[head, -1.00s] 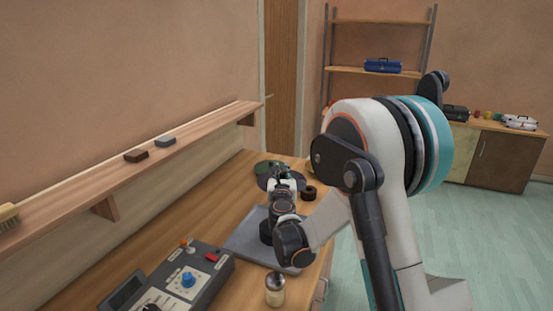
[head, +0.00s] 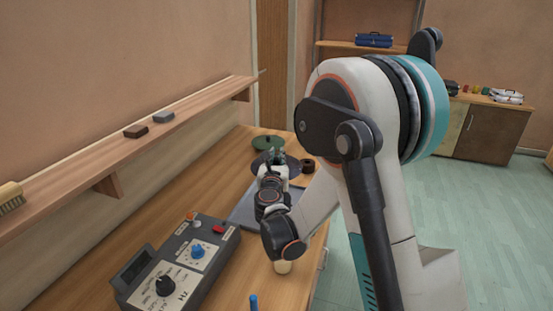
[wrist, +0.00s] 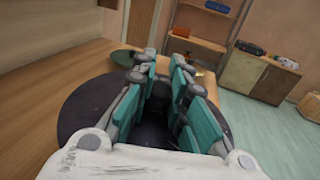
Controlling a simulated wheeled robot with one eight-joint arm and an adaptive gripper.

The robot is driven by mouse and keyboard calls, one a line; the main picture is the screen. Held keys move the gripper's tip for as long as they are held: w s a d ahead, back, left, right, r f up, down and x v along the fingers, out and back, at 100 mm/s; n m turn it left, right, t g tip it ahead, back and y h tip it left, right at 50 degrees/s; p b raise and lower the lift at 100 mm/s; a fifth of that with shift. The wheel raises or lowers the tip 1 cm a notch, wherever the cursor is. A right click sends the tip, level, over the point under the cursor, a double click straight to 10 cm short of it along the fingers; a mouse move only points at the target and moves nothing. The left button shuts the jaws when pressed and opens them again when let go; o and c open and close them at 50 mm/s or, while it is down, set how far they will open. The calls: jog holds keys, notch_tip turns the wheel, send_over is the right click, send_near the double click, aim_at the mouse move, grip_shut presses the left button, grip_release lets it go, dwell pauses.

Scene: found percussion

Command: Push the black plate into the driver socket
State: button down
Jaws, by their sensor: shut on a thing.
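The black plate (head: 293,167) is a dark round disc at the far part of the bench, partly hidden by my gripper (head: 275,158). In the wrist view the black plate (wrist: 80,105) spreads out on both sides under my gripper (wrist: 163,70). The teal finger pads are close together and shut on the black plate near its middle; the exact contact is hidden. I cannot make out the driver socket. A green disc (head: 267,142) lies just beyond the plate, and its edge shows in the wrist view (wrist: 124,57).
A grey flat panel (head: 243,211) lies under my arm. A dark ring (head: 308,166) is right of the plate. A wall shelf (head: 160,130) runs along the left.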

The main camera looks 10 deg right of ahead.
jog(key=shift+f+b, duration=2.1)
jog(key=shift+f, duration=0.6)
jog(key=shift+b, duration=0.45)
jog(key=shift+s+f+b, duration=0.1)
jog(key=shift+f+b, duration=1.15)
jog(key=shift+f, duration=0.35)
jog(key=c, duration=1.4)
grip_release()
